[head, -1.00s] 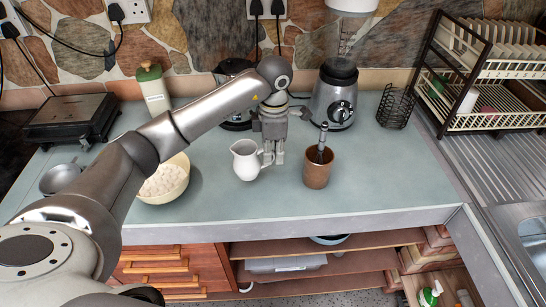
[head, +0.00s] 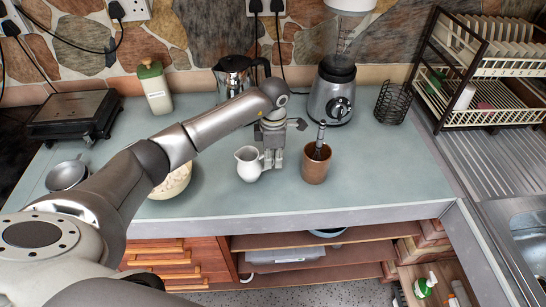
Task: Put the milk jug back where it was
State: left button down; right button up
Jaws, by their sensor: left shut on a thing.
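The white milk jug (head: 248,164) is upright on or just above the grey-green counter, between the bowl and the brown cup. Its handle faces right, toward my left gripper (head: 272,160). My left gripper points down and is shut on the jug at its handle side. The fingertips partly hide the handle. I cannot tell whether the jug's base touches the counter. My right gripper is not in view.
A brown cup (head: 316,167) with a whisk-like tool stands close to the right of the gripper. A cream bowl (head: 176,182) is left, partly behind my arm. The front counter is clear.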

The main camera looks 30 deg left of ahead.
pick_arm(q)
jog(key=c, duration=1.5)
grip_release()
jog(key=shift+r, duration=0.45)
jog(key=shift+r+b, duration=1.95)
jog(key=shift+r, duration=3.7)
